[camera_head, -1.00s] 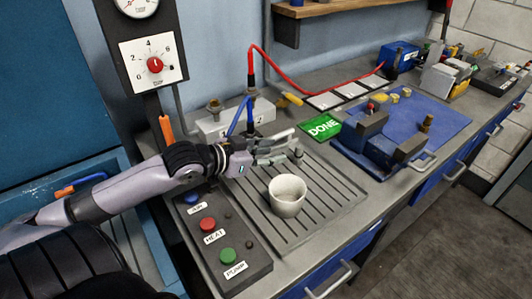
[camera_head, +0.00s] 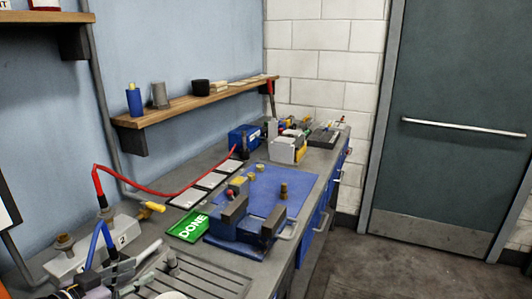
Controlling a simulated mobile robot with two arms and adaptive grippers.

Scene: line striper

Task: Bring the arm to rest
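My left gripper (camera_head: 150,266) shows at the lower left corner, over the near end of the grey slotted tray (camera_head: 215,284). Its two fingers look spread apart with nothing between them. Most of my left arm is cut off by the picture's edge. Only the rim of a white cup (camera_head: 171,295) shows at the bottom edge, apart from the fingers. My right gripper is not in view.
A green DONE sign (camera_head: 188,227) lies beside a blue vise (camera_head: 245,226) and blue mat (camera_head: 272,187). Blue and red hoses rise from a numbered block (camera_head: 92,250). A shelf (camera_head: 190,104) juts from the wall. Open floor lies right, before a grey door (camera_head: 455,130).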

